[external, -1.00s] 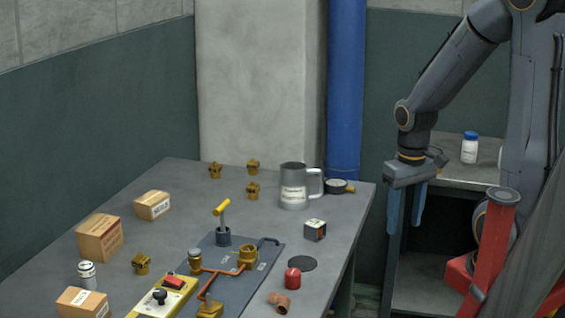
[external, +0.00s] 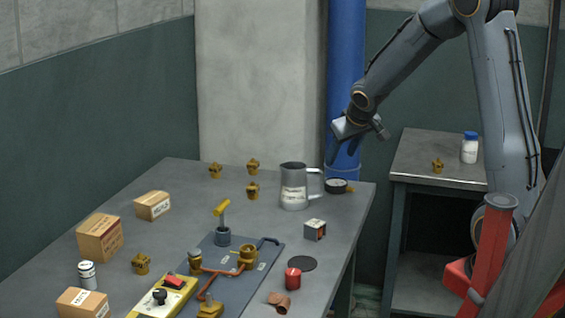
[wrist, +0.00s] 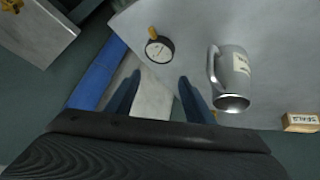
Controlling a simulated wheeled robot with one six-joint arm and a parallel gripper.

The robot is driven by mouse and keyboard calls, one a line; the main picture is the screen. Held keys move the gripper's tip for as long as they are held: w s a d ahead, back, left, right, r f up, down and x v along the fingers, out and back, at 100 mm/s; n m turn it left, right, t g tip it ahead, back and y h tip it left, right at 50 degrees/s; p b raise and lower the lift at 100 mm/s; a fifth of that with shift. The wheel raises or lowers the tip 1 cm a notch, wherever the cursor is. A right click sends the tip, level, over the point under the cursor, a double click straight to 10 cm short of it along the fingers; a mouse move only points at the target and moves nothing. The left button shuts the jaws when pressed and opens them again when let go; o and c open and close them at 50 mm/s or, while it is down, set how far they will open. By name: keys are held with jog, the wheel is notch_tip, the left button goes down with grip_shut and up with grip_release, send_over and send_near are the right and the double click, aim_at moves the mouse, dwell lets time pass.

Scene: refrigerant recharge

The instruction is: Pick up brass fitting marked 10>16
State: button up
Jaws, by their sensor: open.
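Several small brass fittings are in the external view: three at the back of the main table, at the left (external: 215,170), the right (external: 253,166) and in front (external: 252,191). Another brass fitting (external: 141,263) stands further forward at left, and one more (external: 438,165) is on the side table. Their markings are too small to read. A brass piece shows at the wrist view's top left corner (wrist: 11,5). My gripper (external: 350,152) is raised near the blue pipe, beyond the main table's right back corner. Its two fingers (wrist: 157,95) are apart with nothing between them.
A grey mug (external: 293,188) and a round dial gauge (external: 337,186) stand near the main table's right back corner. A white bottle (external: 469,150) is on the side table (external: 415,150). A pipe-fitted board (external: 255,265) and cardboard boxes (external: 100,238) occupy the front and left.

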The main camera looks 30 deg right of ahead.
jog(key=w+a+n+t+y, duration=0.2)
jog(key=w+a, duration=0.3)
jog(key=w, duration=0.5)
jog(key=w+a+n+t+y, duration=0.2)
jog(key=w+a, duration=0.3)
jog(key=w, duration=0.5)
jog(key=w+a+f+n+y+b, duration=0.1)
jog(key=w+a+f+n+y, duration=0.15)
jog(key=a, duration=0.25)
jog(key=w+a+f+n+y, duration=0.1)
jog(key=w+a+y, duration=0.1)
jog(key=a+y, duration=0.3)
jog(key=h, duration=0.2)
send_near(217, 165)
jog(key=w, duration=0.1)
jog(key=w+a+f, duration=0.1)
jog(key=shift+w+m+g+y, duration=0.25)
jog(key=shift+w+g, duration=0.05)
jog(key=shift+g, duration=0.1)
jog(key=shift+w+a+f, duration=0.1)
jog(key=shift+a+f, duration=0.05)
jog(key=shift+f, duration=0.05)
jog(key=shift+x, duration=0.9)
jog(key=shift+a+r+p+x, duration=0.1)
jog(key=shift+p+x, duration=0.15)
jog(key=shift+x, duration=1.15)
jog(key=shift+a+r+p+x, duration=0.1)
jog(key=shift+r+p+x, duration=0.1)
jog(key=shift+x, duration=1.2)
jog(key=c, duration=1.2)
